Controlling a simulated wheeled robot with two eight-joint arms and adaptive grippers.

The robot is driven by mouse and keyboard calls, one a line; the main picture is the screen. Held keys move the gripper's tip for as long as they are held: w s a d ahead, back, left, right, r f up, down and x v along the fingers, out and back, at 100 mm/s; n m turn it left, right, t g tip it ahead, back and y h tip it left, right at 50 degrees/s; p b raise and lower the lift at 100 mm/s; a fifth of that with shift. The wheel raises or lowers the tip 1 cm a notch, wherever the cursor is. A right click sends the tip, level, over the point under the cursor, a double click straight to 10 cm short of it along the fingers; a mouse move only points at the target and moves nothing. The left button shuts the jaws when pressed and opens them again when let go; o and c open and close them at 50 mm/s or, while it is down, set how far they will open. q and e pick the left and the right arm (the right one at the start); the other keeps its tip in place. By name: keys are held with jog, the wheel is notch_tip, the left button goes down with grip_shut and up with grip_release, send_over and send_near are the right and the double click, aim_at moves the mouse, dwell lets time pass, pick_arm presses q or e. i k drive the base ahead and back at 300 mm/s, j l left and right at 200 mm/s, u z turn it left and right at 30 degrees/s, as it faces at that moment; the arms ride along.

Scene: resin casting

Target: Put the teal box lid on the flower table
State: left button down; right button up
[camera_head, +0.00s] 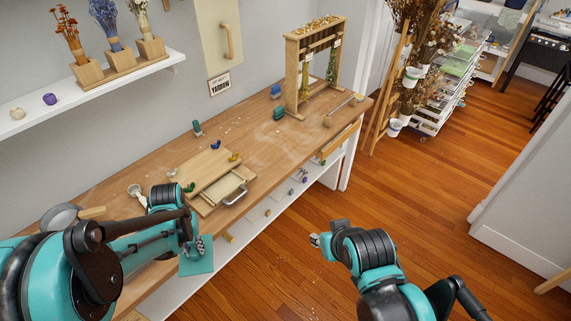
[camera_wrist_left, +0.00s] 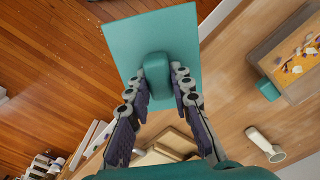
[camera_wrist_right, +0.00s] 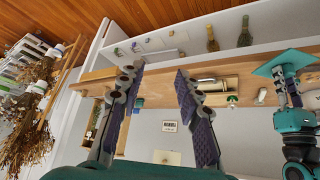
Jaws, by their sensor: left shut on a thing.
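The teal box lid is a flat square plate (camera_head: 197,262) with a block-shaped teal knob (camera_wrist_left: 157,72). In the head view it hangs near the bench's front edge, apart from the top. My left gripper (camera_wrist_left: 160,80) is shut on the knob, a finger on each side; the plate (camera_wrist_left: 150,35) extends past the fingertips. The lid also shows in the right wrist view (camera_wrist_right: 284,62). The wooden bench (camera_head: 120,177), which I take for the flower table, runs along the wall. My right gripper (camera_wrist_right: 160,85) is open and empty, in front of the bench over the floor.
A wooden rack (camera_head: 303,70) stands at the far end. A box of coloured bits (camera_wrist_left: 262,55) shows in the left wrist view.

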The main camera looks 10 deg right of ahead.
aim_at(277, 148)
jog(key=i+l+z, duration=0.2)
jog(key=i+z, duration=0.8)
jog(key=i, duration=0.15)
jog(key=i+j, duration=0.1)
jog(key=i, duration=0.25)
